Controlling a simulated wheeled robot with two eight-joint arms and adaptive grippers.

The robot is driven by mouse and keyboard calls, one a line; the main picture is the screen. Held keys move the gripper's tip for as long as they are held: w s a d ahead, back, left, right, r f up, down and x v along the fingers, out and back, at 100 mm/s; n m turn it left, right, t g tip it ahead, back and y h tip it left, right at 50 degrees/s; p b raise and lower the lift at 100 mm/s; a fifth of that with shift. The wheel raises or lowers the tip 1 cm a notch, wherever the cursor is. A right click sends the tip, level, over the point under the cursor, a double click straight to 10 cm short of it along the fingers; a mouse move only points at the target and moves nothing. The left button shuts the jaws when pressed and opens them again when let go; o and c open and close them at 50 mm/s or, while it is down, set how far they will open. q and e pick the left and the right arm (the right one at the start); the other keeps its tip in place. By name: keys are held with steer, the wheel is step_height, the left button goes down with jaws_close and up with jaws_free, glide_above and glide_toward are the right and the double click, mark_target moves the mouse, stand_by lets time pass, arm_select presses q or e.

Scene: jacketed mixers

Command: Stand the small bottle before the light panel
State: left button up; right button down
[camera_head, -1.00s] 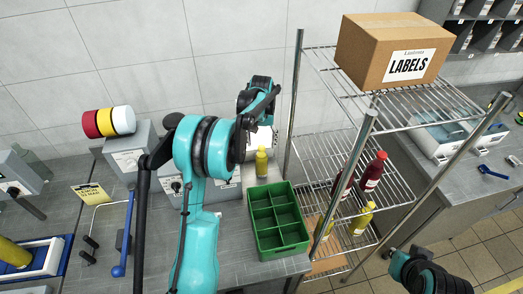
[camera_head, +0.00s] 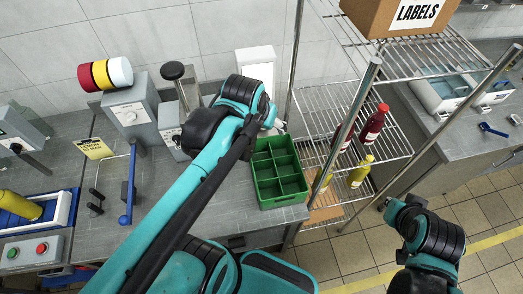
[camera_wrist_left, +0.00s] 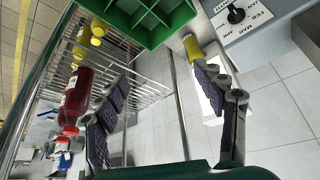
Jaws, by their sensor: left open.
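The small yellow bottle (camera_wrist_left: 192,47) shows in the left wrist view, beside the tip of one finger and next to the green crate. In the head view my left arm hides it. My left gripper (camera_wrist_left: 165,70) is open, with nothing between its fingers that I can make out. In the head view the left gripper (camera_head: 279,128) is mostly behind its own wrist, by the crate's back edge. The white light panel (camera_head: 254,63) stands upright at the back of the counter and also shows in the left wrist view (camera_wrist_left: 209,100). My right gripper (camera_head: 388,204) is low at the right, its jaws unclear.
The green divided crate (camera_head: 279,171) sits at the counter's right end. A wire rack (camera_head: 402,141) beside it holds red bottles (camera_head: 372,124), yellow bottles (camera_head: 360,171) and a LABELS box (camera_head: 390,14). Grey mixers (camera_head: 131,111) stand on the left.

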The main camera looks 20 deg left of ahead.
arm_select(q)
steer(key=s+d+f+t, duration=0.1)
steer(key=s+d+f, duration=0.1)
steer(key=s, duration=0.4)
steer(key=shift+s+f+m+t, duration=0.3)
steer(key=shift+f+m+t, duration=0.1)
steer(key=shift+f, duration=0.35)
step_height(320, 180, down, 11)
steer(key=b, duration=1.1)
